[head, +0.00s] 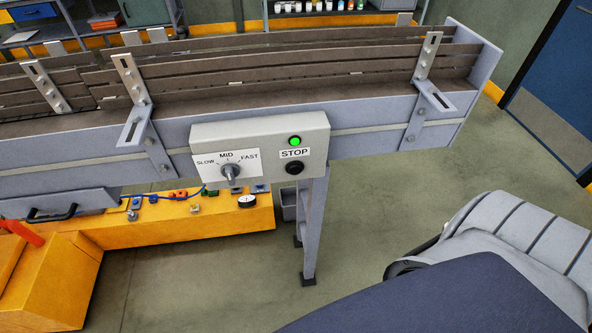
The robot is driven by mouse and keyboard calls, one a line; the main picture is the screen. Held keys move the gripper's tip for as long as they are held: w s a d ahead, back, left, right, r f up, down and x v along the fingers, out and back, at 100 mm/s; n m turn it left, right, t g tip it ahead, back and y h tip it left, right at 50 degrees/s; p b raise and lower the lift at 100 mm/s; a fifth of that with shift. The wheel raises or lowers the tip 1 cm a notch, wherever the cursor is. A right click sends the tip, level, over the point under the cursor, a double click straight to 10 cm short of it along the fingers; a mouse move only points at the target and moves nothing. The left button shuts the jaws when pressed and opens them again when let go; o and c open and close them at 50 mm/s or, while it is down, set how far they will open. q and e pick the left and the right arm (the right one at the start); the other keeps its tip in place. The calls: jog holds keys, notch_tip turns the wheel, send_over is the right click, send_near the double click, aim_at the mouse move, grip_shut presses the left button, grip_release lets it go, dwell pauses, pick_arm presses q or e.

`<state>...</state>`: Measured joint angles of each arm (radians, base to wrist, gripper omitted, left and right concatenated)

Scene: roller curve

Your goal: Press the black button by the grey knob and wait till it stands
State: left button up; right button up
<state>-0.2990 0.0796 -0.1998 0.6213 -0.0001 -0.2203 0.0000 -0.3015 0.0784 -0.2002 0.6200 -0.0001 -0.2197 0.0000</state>
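The black button (295,168) sits on the right part of a light grey control box (259,125) on the side of the conveyor. A white label reading STOP (295,153) is just above it. A green lamp (295,141) above the label looks lit. The grey knob (231,173) is to the left of the button, below a scale marked SLOW, MID and FAST, and its pointer is near MID. Nothing covers the button. Part of my own body fills the lower right corner. Neither gripper is in view.
The conveyor (380,117) with slatted side rails runs across the picture above and behind the box. A grey leg (311,230) stands below it. A yellow unit (180,217) with gauges and valves is at lower left. The floor (375,210) right of the leg is clear.

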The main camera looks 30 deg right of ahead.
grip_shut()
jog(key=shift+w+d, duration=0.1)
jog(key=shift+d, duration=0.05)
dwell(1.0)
